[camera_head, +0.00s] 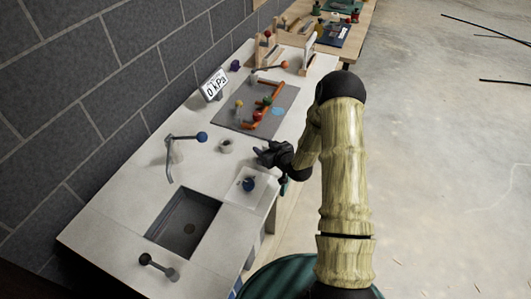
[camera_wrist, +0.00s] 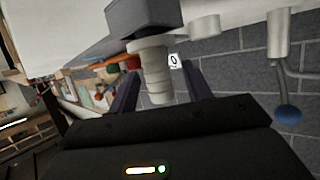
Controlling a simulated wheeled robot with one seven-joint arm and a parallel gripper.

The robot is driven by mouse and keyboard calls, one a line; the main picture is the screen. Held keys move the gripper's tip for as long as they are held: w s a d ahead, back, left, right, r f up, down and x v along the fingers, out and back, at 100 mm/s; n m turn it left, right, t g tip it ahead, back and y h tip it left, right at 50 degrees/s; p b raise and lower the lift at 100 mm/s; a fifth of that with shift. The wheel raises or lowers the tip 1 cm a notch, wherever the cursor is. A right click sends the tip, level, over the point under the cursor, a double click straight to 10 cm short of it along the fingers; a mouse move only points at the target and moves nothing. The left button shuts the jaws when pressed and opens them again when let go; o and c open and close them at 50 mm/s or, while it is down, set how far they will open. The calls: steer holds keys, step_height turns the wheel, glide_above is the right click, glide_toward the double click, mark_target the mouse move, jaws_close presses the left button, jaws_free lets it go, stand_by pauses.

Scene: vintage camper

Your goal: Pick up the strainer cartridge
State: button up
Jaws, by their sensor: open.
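What looks like the strainer cartridge is a pale ribbed cylinder (camera_wrist: 154,68) in the wrist view, joined to a dark grey block (camera_wrist: 145,14). That view appears upside down. My gripper (camera_wrist: 160,80) is open, with its two dark fingers on either side of the cylinder in the picture; I cannot tell if they touch it. In the head view my gripper (camera_head: 264,155) is over the counter's right edge, and I cannot make out the cylinder, perhaps hidden by it.
A grey mat (camera_head: 225,112) with orange pipework and a 0 kPa display (camera_head: 213,86) are farther back.

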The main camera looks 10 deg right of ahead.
steer(key=c, duration=1.1)
steer(key=shift+o, duration=0.2)
steer(key=shift+r, duration=0.2)
step_height(320, 180, up, 10)
steer(key=b, duration=0.2)
steer(key=shift+f+b, duration=0.15)
steer(key=shift+b, duration=0.25)
